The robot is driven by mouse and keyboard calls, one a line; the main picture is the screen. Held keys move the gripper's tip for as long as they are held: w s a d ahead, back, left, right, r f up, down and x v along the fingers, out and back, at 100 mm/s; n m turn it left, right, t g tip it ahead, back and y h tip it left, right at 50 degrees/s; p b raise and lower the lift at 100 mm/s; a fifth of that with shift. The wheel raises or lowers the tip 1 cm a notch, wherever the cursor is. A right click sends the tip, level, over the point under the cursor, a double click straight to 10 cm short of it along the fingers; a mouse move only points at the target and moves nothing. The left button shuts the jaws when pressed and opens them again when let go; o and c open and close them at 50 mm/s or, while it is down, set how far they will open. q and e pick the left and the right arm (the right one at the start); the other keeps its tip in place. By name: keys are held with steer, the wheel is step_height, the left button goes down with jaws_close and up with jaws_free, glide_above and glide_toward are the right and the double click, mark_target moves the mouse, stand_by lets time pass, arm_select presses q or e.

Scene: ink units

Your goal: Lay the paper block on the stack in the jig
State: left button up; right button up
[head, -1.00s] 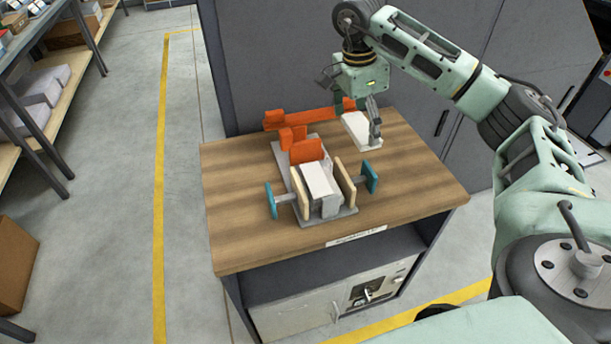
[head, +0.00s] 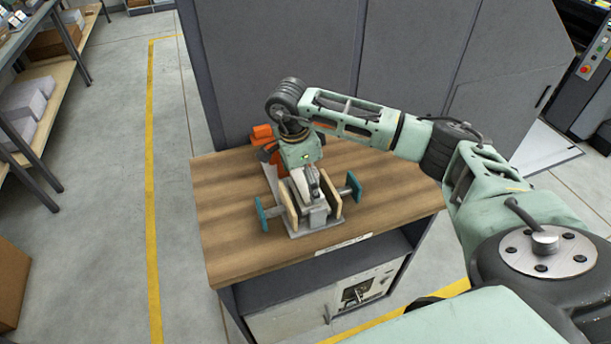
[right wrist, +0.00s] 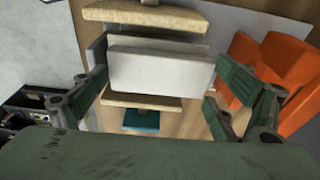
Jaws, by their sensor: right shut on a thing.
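The jig (head: 311,230) stands on the wooden table, with tan jaws (head: 288,208) and teal end plates (head: 354,186) on both sides. My right gripper (head: 313,185) is over the jig, pointing down between the jaws. It is shut on the white paper block (right wrist: 160,72), which spans between its two fingers in the right wrist view. The block lies lengthwise between the tan jaws (right wrist: 140,101) there. The stack is mostly hidden under the block and gripper, so I cannot tell whether they touch. My left gripper is not in view.
Orange stops (head: 264,136) stand behind the jig, partly covered by my right arm; they also show at the right of the right wrist view (right wrist: 280,75). The wooden tabletop (head: 225,215) is clear on the left. Grey cabinets (head: 400,60) stand behind the table.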

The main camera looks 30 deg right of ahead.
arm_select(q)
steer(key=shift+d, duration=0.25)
arm_select(e)
steer(key=shift+f, duration=0.2)
steer(key=o, duration=1.3)
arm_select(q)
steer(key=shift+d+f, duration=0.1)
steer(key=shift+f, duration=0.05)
arm_select(e)
steer(key=shift+o, duration=0.2)
steer(key=shift+r, duration=0.1)
